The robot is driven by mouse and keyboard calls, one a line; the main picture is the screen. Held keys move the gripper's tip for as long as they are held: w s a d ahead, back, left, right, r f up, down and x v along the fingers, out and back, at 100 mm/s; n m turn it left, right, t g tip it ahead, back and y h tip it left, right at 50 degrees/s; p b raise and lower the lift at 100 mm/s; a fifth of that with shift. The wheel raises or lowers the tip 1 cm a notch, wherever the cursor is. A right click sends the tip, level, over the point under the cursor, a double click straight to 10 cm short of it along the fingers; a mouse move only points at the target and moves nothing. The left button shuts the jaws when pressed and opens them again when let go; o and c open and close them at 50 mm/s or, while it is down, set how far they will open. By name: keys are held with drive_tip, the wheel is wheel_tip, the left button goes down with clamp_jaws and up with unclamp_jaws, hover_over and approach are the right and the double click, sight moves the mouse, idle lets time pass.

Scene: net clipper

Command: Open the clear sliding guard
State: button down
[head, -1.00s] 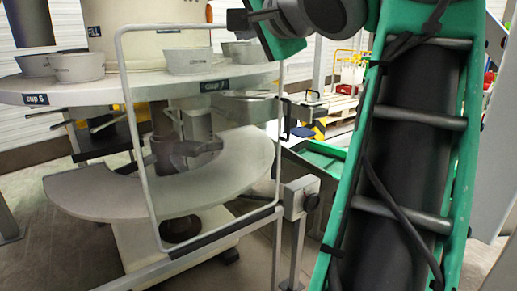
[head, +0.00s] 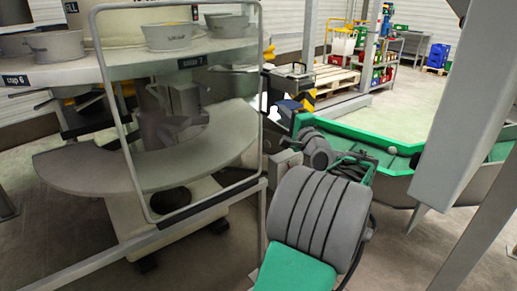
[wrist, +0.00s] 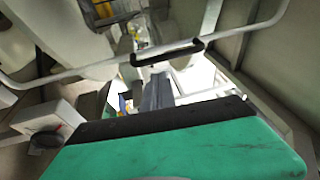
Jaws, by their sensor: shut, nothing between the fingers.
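The clear sliding guard (head: 128,150) is a see-through panel in a rounded pale tube frame, standing in front of the round machine at the left of the head view. In the wrist view its tube (wrist: 85,72) crosses the upper part, with a black handle (wrist: 168,52) on it. My gripper (wrist: 157,80) shows as grey fingers close together, shut and empty. In the picture the fingertips lie just below the handle; a gap seems to remain, but its depth is hard to judge.
The round table (head: 110,62) with grey cups stands behind the guard, above a curved grey shelf (head: 150,170). A metal rail (head: 110,262) runs below the guard. A green-edged trough (head: 365,138) is at the right, and open floor lies beyond it.

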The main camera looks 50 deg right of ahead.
wheel_tip(320, 180, down, 15)
drive_tip(key=s+d+m+g+b, duration=0.1)
drive_tip(key=d+g, duration=0.1)
drive_tip(key=w+d+b, duration=0.1)
drive_tip(key=w, duration=0.8)
